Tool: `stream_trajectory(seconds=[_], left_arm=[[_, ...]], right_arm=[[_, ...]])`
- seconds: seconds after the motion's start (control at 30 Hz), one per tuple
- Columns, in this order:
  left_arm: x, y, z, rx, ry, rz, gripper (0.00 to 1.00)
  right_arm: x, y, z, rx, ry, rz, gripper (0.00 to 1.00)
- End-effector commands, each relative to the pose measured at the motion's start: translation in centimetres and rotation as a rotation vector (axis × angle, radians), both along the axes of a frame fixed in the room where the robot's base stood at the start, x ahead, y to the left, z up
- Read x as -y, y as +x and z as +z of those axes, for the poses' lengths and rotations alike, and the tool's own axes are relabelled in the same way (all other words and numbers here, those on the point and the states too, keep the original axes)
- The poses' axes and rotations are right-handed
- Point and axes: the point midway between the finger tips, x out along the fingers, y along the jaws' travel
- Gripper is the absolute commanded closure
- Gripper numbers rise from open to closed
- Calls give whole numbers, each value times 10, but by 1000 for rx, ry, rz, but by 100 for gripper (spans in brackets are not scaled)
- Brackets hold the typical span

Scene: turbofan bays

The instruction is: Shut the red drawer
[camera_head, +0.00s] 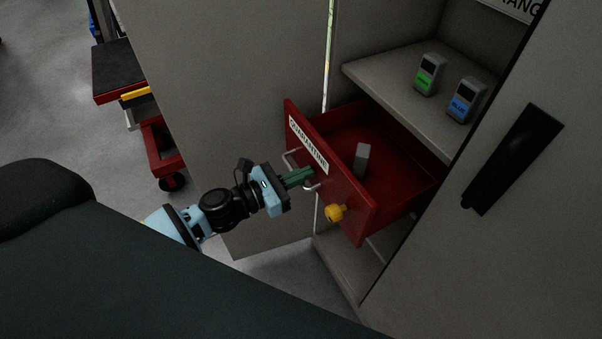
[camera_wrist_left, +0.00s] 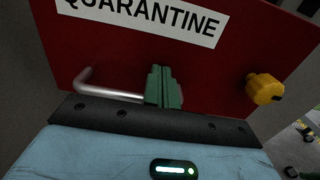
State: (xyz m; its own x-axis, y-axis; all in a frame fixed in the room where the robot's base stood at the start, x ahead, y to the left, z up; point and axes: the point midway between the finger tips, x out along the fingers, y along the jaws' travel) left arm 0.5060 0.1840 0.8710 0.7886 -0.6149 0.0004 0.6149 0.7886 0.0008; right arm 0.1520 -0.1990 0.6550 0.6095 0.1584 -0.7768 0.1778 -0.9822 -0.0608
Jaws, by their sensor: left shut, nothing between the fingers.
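The red drawer (camera_head: 345,195) is pulled out of a grey cabinet and carries a QUARANTINE label (camera_head: 308,144) on its front. A metal bar handle (camera_head: 291,160) and a yellow knob (camera_head: 336,212) are on the front. A small grey block (camera_head: 362,160) stands inside the drawer. My left gripper (camera_head: 307,175) is shut and empty, its green fingers at the drawer front by the handle. In the left wrist view the green fingertips (camera_wrist_left: 163,82) are just below the label, over the handle (camera_wrist_left: 105,86); contact is unclear. The right gripper is not in view.
A shelf (camera_head: 385,80) above the drawer holds a green-labelled device (camera_head: 429,75) and a blue-labelled device (camera_head: 466,100). Open cabinet doors flank the drawer, the right one with a black handle (camera_head: 512,160). A red cart (camera_head: 155,140) stands at the left.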

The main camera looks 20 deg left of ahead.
Motion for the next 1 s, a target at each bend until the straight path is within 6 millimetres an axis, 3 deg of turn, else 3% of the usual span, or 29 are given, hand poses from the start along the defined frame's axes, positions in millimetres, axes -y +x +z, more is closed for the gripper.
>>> stream_trajectory(seconds=[0.27, 0.47, 1.0], left_arm=[[0, 0, 0, -1, -1, 0, 100], [9, 12, 1, 2, -2, 0, 100], [85, 108, -1, -2, -2, -1, 100]], right_arm=[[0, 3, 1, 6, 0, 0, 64], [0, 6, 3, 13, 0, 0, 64], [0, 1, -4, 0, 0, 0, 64]])
